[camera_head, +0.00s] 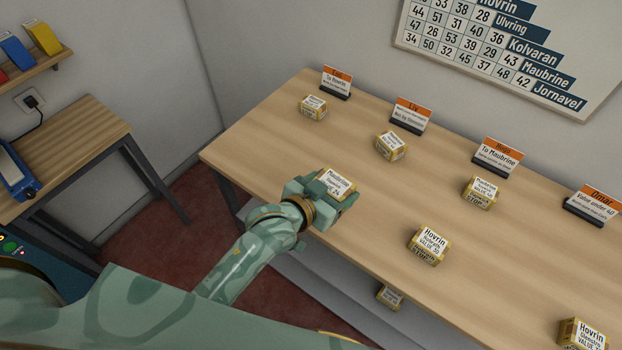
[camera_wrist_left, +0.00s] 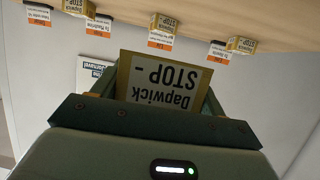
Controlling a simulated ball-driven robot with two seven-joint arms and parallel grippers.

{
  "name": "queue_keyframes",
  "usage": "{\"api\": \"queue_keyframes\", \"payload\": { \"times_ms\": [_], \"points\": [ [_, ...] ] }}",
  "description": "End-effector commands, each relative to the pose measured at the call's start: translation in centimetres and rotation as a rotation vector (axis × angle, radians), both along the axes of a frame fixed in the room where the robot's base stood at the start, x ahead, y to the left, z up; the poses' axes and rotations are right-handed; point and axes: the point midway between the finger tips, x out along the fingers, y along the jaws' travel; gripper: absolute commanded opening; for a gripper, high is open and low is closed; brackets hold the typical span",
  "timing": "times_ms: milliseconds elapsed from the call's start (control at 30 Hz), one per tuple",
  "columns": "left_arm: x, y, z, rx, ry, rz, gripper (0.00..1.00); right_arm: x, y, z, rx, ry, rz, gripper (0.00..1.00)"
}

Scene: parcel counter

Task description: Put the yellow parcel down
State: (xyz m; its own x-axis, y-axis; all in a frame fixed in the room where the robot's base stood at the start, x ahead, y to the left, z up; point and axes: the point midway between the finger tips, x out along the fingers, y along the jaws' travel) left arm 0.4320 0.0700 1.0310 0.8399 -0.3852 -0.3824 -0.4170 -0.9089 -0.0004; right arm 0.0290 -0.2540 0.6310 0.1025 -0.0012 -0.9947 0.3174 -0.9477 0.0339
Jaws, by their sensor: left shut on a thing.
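My left gripper (camera_head: 334,195) is shut on a yellow parcel (camera_head: 338,183) with a white label on top, over the front part of the wooden counter (camera_head: 300,160). The lettering on that label is too small to read surely. In the left wrist view, the held parcel (camera_wrist_left: 160,82) shows a side marked "Dapwick STOP", upside down, between the fingers of the left gripper (camera_wrist_left: 158,100). I cannot tell whether its underside touches the counter. My right gripper is not in view.
Similar parcels stand before the sign cards at back left (camera_head: 313,107), centre (camera_head: 391,146) and right (camera_head: 480,192). A "Hovrin" parcel (camera_head: 428,246) stands nearer the front; another (camera_head: 583,335) is at bottom right. One parcel (camera_head: 389,297) lies below the counter. Bare wood separates them.

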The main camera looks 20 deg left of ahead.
Motion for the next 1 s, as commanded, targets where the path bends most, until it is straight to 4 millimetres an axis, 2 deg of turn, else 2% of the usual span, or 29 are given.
{"api": "queue_keyframes", "payload": {
  "times_ms": [267,400,700,833,1000],
  "points": [
    [6.4,5.1,-3.8,0.008,-0.002,0.003,0.46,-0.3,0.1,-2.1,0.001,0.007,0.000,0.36],
    [8.2,6.4,-7.0,0.003,0.001,0.001,0.46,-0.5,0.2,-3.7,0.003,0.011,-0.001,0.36],
    [10.1,7.9,-9.7,0.003,0.000,0.003,0.46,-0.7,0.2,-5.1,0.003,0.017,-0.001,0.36],
    [10.0,7.8,-11.5,0.001,0.002,0.002,0.46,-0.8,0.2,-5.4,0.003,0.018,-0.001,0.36],
    [10.0,7.8,-12.0,0.000,-0.001,0.002,0.46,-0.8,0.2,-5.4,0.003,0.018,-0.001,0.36]
  ]
}}
